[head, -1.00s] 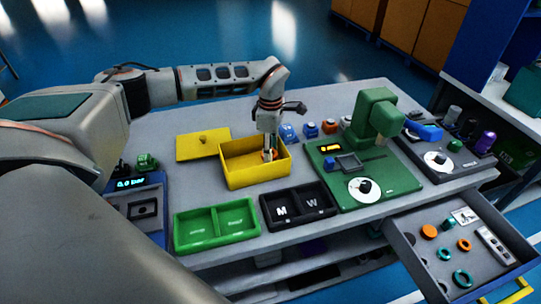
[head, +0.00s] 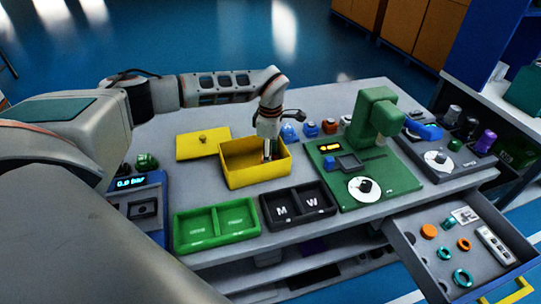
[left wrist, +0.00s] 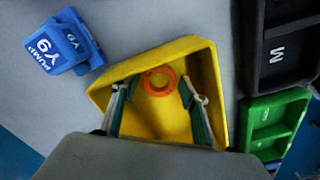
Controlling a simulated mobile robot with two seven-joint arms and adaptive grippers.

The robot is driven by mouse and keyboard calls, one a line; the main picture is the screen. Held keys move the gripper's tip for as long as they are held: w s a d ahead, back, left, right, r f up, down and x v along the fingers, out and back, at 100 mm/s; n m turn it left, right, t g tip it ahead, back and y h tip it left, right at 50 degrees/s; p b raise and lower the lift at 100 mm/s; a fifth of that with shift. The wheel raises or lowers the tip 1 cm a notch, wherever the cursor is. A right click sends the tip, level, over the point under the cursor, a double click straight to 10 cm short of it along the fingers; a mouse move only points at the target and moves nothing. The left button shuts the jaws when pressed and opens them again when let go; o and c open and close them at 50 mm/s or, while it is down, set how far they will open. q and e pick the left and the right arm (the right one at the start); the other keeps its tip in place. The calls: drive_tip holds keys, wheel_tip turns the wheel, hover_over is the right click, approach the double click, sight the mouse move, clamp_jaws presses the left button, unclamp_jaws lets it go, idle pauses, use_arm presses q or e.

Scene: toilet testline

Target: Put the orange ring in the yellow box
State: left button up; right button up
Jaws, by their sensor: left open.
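The yellow box (head: 237,178) stands open on the table, left of the middle in the head view. The orange ring (left wrist: 158,81) lies inside the box in the left wrist view, between and apart from my spread fingers. In the head view the box wall and gripper hide it. My left gripper (head: 268,150) reaches down into the right part of the box; it also shows in the left wrist view (left wrist: 158,100), open and empty. My right gripper is not in view.
The yellow lid (head: 203,145) lies behind the box. A green tray (head: 216,224) and a black M/W tray (head: 298,205) stand in front. A green machine (head: 376,120) stands to the right. An open drawer (head: 455,250) holds other rings, some orange.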

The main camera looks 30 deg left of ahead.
use_arm(q)
wheel_tip(320, 180, up, 12)
idle(0.5)
idle(0.4)
